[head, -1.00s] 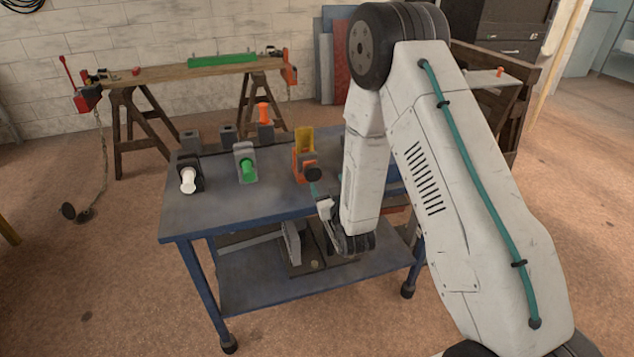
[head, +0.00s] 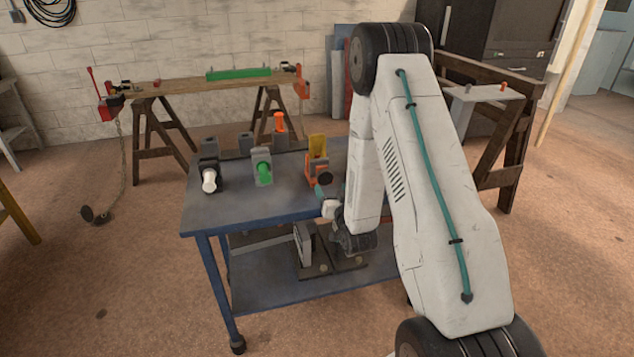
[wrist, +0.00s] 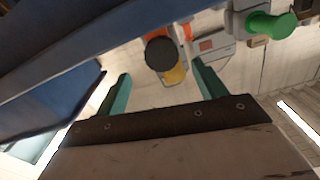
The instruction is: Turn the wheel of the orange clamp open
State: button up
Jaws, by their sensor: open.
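The orange clamp (head: 316,168) stands at the front right of the blue bench, with an upright yellow part (head: 317,147) and a dark round wheel (head: 326,179) facing front. In the wrist view the wheel (wrist: 160,54) shows round and dark between the two teal fingers, with the yellow part (wrist: 175,75) partly behind it. My gripper (wrist: 161,68) is open and empty, its fingers apart on either side of the wheel in the picture. No contact shows. In the head view my gripper (head: 321,196) is just below and in front of the wheel, partly hidden by my arm.
The blue bench (head: 235,212) also carries a clamp with a green handle (head: 264,170), one with a white handle (head: 209,181) and an orange-topped piece (head: 279,122) behind. The bench's front edge is close to my gripper. A sawhorse table (head: 180,84) stands behind.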

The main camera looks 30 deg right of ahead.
aim_at(325, 179)
jog(key=x, duration=0.6)
jog(key=shift+w, duration=0.35)
jog(key=c, duration=1)
jog(key=shift+o, duration=0.2)
jog(key=shift+n, duration=3.1)
jog(key=o, duration=1)
jog(key=shift+c, duration=0.2)
